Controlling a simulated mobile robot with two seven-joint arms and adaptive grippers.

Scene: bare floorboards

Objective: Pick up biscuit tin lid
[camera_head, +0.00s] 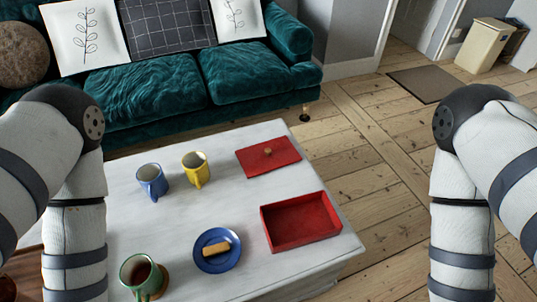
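The biscuit tin lid (256,161) is a flat red rectangle with a small tan knob on top. It lies on the white table (221,167) near the far right corner. The open red tin (299,242) stands apart from it, nearer to me, at the table's right edge. It looks empty. My arms come in from the left and right sides of the head view, and both grippers are out of frame. Neither arm's visible part touches the lid.
A blue mug (151,182) and a yellow mug (193,174) stand left of the lid. A green mug (137,286) with dark liquid and a blue plate (231,263) with a biscuit (216,250) are nearer. A teal sofa (155,88) stands behind the table.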

